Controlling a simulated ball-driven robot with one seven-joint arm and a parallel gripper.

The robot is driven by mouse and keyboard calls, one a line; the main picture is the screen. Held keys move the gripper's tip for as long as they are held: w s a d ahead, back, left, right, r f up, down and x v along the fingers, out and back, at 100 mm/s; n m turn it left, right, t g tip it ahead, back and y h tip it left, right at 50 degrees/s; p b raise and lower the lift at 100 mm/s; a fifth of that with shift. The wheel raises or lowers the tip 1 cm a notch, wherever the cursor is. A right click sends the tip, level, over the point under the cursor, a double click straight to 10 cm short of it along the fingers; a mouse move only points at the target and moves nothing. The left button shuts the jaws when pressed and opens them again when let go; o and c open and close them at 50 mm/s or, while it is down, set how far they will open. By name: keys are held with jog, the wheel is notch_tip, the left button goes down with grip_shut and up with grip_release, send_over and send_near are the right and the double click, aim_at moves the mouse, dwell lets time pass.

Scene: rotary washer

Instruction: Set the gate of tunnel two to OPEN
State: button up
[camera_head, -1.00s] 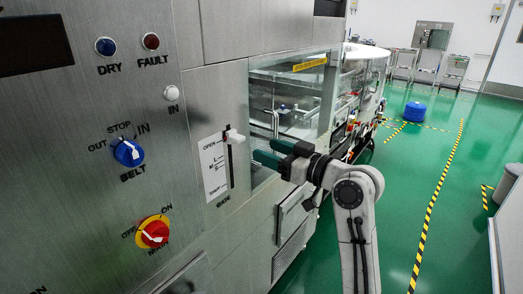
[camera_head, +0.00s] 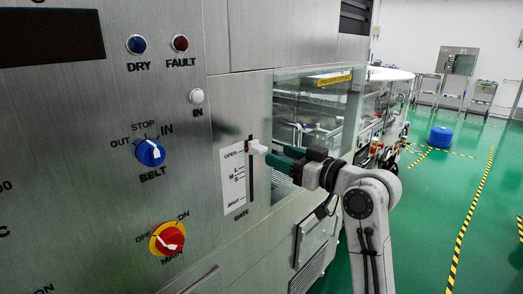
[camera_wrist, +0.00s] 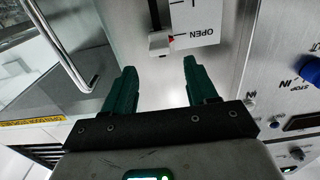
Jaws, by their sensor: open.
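The gate control is a vertical dark slot with a white slider knob (camera_head: 257,147) beside a white scale plate (camera_head: 235,178). The knob sits at the upper end of the slot, level with the OPEN mark. In the wrist view the picture is upside down, and the knob (camera_wrist: 160,42) is beside the word OPEN. My gripper (camera_head: 277,156) is open, with green fingers just to the right of the knob. In the wrist view the knob lies beyond and between the fingertips (camera_wrist: 158,64), with a gap. No tunnel number is readable.
The steel panel carries a blue belt switch (camera_head: 151,153), a red-yellow main switch (camera_head: 167,239) and a white IN button (camera_head: 197,96). A glass window (camera_head: 308,105) and a metal handle (camera_wrist: 62,50) are close to my gripper.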

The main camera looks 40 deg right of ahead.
aim_at(264, 150)
jog(key=w+p, duration=0.1)
jog(key=w, duration=0.7)
jog(key=shift+a, duration=0.15)
jog(key=shift+s, duration=0.1)
grip_shut()
